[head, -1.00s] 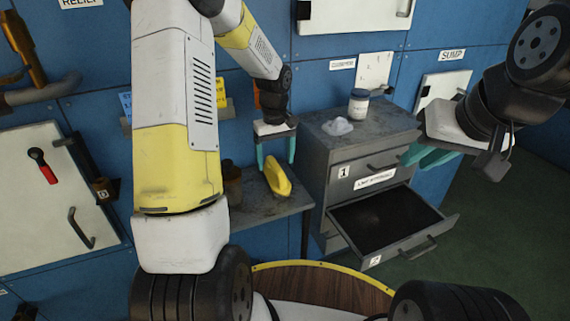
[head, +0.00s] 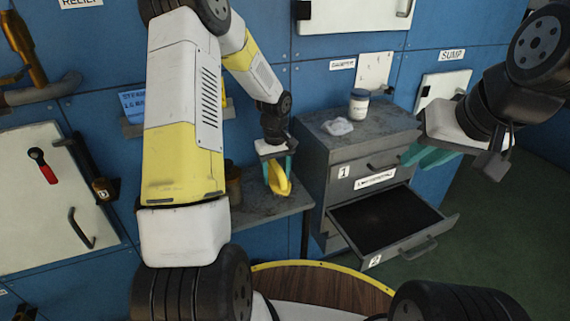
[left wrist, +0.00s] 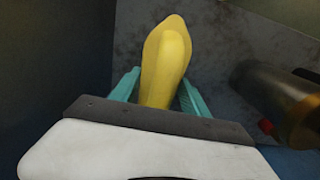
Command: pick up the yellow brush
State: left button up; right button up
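The yellow brush (head: 280,181) is on the small grey side shelf, below my left gripper (head: 279,173). In the left wrist view the brush (left wrist: 165,65) runs lengthwise between the two teal fingers of the left gripper (left wrist: 158,88). The fingers are spread, one on each side of it, with little room; contact cannot be made out. The brush's underside is hidden. My right gripper (head: 428,156) is in front of the cabinet's right side, away from the brush; its fingers overlap in view.
The grey shelf (head: 255,212) also holds a dark brownish can (head: 233,185). To the right stands a grey cabinet (head: 342,158) with an open, empty-looking lower drawer (head: 385,222). A white jar (head: 358,104) and a crumpled pale cloth (head: 337,127) lie on its top.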

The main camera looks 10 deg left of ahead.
aim_at(276, 167)
pick_arm(q)
jog(key=c, duration=0.7)
jog(key=shift+r, duration=0.55)
jog(key=r, duration=0.1)
jog(key=s+r, duration=0.1)
jog(key=shift+d+r, duration=0.2)
jog(key=shift+r, duration=0.1)
jog(key=s+d, duration=0.1)
jog(key=s, duration=0.3)
jog(key=s+d+r, duration=0.1)
jog(key=s, duration=0.4)
jog(key=s+d, duration=0.2)
jog(key=s, duration=0.3)
jog(key=shift+s+r, duration=0.15)
jog(key=shift+s, duration=0.05)
jog(key=o, duration=1.1)
jog(key=c, duration=0.7)
